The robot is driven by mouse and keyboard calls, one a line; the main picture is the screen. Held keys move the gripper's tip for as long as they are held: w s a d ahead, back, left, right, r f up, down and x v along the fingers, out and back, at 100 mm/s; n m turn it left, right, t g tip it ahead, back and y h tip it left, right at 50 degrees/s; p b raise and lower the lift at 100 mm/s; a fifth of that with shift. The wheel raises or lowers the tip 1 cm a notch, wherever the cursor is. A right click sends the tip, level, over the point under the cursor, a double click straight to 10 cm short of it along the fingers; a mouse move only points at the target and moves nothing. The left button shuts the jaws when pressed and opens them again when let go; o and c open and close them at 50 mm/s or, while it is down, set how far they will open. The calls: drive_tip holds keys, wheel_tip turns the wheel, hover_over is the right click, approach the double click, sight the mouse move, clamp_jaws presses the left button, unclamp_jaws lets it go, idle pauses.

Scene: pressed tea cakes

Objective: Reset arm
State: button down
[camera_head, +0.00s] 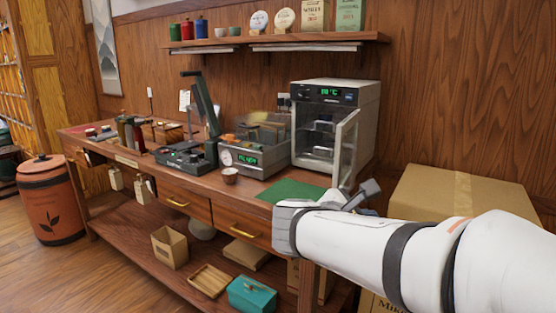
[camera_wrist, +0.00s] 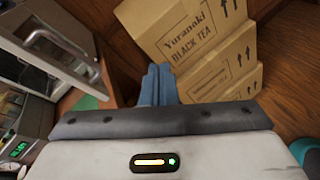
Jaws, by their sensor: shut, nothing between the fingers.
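My gripper (camera_head: 359,192) is at the right in the head view, at the end of my white arm. It is raised near the right end of the wooden workbench, in front of the stacked cardboard boxes. In the wrist view its two blue-grey fingers (camera_wrist: 158,84) are together, with nothing between them. The steel oven (camera_head: 318,92) stands on the bench behind the gripper, its glass door (camera_head: 345,148) swung open. In the wrist view the open door (camera_wrist: 62,42) lies left of the fingers. My arm hides part of the bench's right end.
Cardboard boxes (camera_head: 440,190) stand right of the bench; they fill the upper right of the wrist view (camera_wrist: 195,40). A green mat (camera_head: 290,190), a small cup (camera_head: 230,175) and a black press (camera_head: 187,156) are on the bench. A shelf (camera_head: 260,41) hangs above.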

drive_tip(key=s+d+m+g+y+p, duration=0.3)
drive_tip(key=s+m+g+p, duration=0.2)
drive_tip(key=s+m+p, duration=0.3)
drive_tip(key=s+a+r+m+g+y+p, duration=0.1)
drive_tip(key=s+a+m+y+p, duration=0.4)
drive_tip(key=m, duration=0.7)
drive_tip(key=s+r+y+p, duration=0.1)
drive_tip(key=s+y+p, duration=0.1)
drive_tip(key=s+p, duration=0.1)
drive_tip(key=shift+a+m+g+y+p, duration=0.15)
drive_tip(key=shift+m+g+y+p, duration=0.2)
drive_tip(key=shift+p, duration=0.3)
drive_tip(key=shift+s+r, duration=0.1)
